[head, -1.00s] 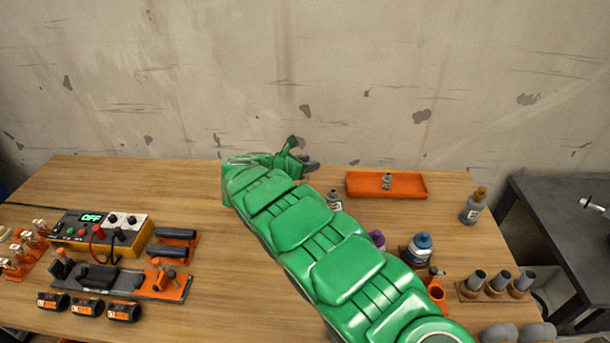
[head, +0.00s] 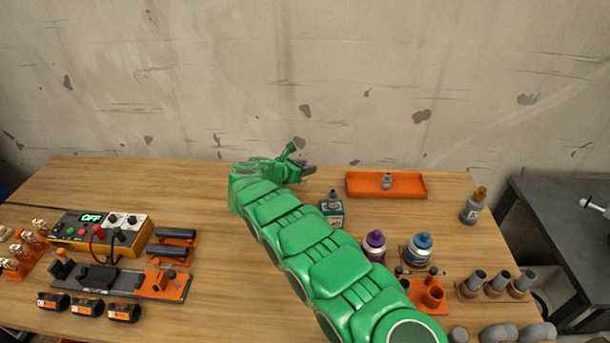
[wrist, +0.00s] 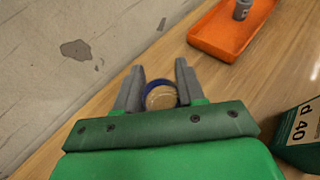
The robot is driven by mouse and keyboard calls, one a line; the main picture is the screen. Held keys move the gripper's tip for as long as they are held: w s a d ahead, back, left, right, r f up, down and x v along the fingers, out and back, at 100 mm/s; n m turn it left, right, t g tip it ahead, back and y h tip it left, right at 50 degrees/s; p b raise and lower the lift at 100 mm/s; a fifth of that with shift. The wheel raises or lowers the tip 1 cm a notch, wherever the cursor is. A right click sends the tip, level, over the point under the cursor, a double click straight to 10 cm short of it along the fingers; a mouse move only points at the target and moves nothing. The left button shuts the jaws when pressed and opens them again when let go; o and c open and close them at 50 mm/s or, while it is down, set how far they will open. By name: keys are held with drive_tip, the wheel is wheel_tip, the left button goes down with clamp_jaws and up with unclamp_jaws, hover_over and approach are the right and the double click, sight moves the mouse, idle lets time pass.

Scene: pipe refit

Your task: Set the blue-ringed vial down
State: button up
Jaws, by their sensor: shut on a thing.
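My gripper (wrist: 160,92) is shut on the blue-ringed vial (wrist: 161,97), which shows from above between the two grey fingers in the wrist view as a tan round top with a blue ring. In the head view my gripper (head: 305,170) is over the back middle of the table, left of the orange tray (head: 410,191). The vial is hidden there behind my green arm and hand. I cannot tell whether its base touches the table. A small grey vial (head: 386,181) stands in the tray, which also shows in the wrist view (wrist: 215,48).
Purple-capped (head: 375,246) and blue-capped (head: 418,249) bottles stand nearer the front. A grey bottle (head: 473,207) is at the right edge. The table's back left is clear.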

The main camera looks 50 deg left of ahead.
drive_tip(key=shift+w+a+f, duration=0.1)
drive_tip(key=shift+a+f, duration=0.05)
drive_tip(key=shift+f, duration=1.7)
drive_tip(key=o, duration=1)
drive_tip(key=shift+f, duration=0.1)
drive_tip(key=shift+o, duration=0.2)
drive_tip(key=shift+r, duration=0.2)
drive_tip(key=v, duration=1.1)
drive_tip(key=shift+s, duration=0.45)
drive_tip(key=shift+r, duration=0.1)
